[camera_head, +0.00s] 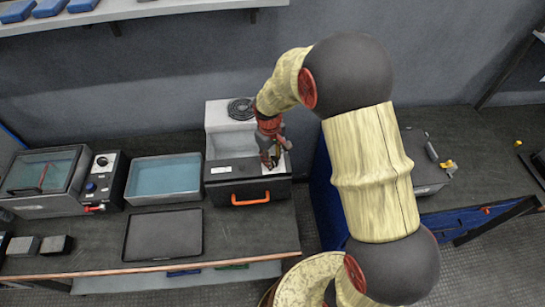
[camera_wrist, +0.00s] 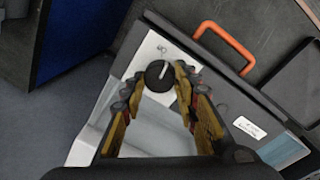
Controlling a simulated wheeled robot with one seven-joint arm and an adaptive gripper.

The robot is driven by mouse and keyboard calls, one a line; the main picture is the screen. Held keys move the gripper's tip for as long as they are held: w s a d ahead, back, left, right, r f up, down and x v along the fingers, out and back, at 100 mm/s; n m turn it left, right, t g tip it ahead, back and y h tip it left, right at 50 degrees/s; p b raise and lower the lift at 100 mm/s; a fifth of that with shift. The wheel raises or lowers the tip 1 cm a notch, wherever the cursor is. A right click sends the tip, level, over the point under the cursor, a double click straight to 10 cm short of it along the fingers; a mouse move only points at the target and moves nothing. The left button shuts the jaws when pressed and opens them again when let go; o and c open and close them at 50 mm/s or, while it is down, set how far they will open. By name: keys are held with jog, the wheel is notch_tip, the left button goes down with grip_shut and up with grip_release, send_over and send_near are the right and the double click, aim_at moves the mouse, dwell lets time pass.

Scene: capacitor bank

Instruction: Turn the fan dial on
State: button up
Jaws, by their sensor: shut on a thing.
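The fan dial (camera_wrist: 158,75) is a round black knob with a white pointer line, set on a white panel at the corner of the box. In the wrist view my gripper (camera_wrist: 158,82) has one yellow-and-dark finger on each side of it and is shut on it. In the head view my gripper (camera_head: 270,164) reaches down to the right part of the box (camera_head: 222,191), which has an orange handle (camera_head: 251,199). The dial is hidden there behind the gripper. The round dark fan grille (camera_head: 241,108) sits on the white back part of the box.
A tray of blue liquid (camera_head: 165,177), a dark flat tray (camera_head: 163,235) and a lidded bath with a control panel (camera_head: 100,178) stand to the left on the bench. A gap in the floor lies right of the box, beside a blue panel (camera_wrist: 75,35).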

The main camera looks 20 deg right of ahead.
jog(key=m, duration=0.4)
jog(key=shift+m+g+p, duration=0.3)
jog(key=shift+m+p, duration=0.1)
jog(key=shift+m, duration=1.4)
jog(key=o, duration=1.2)
jog(key=shift+c, duration=0.2)
notch_tip(320, 180, up, 12)
jog(key=shift+w+a, duration=0.15)
jog(key=shift+a, duration=0.25)
